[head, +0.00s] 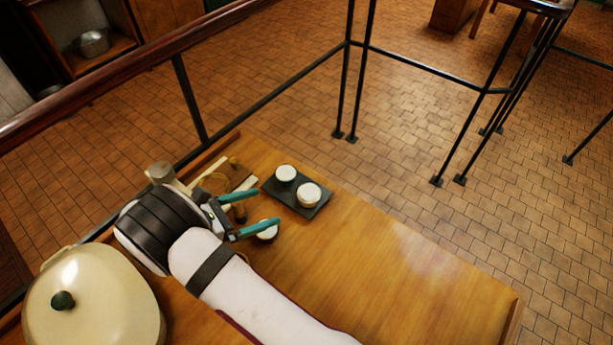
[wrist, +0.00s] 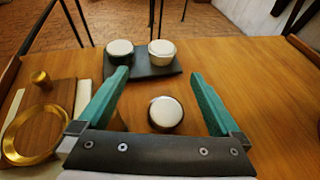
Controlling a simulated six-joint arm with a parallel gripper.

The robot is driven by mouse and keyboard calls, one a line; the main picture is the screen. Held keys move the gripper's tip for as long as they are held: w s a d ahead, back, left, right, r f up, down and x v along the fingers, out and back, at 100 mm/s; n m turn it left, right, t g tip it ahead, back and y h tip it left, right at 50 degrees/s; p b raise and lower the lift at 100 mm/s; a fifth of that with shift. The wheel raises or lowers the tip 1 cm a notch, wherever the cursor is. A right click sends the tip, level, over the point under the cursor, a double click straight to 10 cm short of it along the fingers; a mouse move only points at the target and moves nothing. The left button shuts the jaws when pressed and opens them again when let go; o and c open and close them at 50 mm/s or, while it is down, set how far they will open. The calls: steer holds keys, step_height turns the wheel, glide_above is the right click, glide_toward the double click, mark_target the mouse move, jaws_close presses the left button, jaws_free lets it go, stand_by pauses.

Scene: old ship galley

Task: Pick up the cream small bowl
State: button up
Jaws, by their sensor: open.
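Three small round bowls with pale tops show. One (wrist: 165,112), pale on top with a dark side, stands on the table between and below my gripper's fingers in the wrist view; it is partly hidden in the head view (head: 267,231). A cream-sided bowl (wrist: 162,51) stands at the right of a dark tray, also seen in the head view (head: 308,196). A dark-sided bowl (wrist: 119,49) stands at the tray's left, also in the head view (head: 286,174). My gripper (head: 267,207) is open and empty above the table, its teal fingertips (wrist: 160,73) pointing towards the tray.
The dark tray (wrist: 150,71) lies beyond the fingers. A wooden board (wrist: 61,98) with a brass ring (wrist: 36,157) lies at left. A large cream pot (head: 110,300) with a dark knob stands at the near left. The right of the table (head: 410,275) is clear. Dark railings stand beyond.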

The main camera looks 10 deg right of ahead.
mark_target(307, 194)
steer(key=x, duration=1.4)
steer(key=shift+d, duration=0.5)
steer(key=c, duration=1.4)
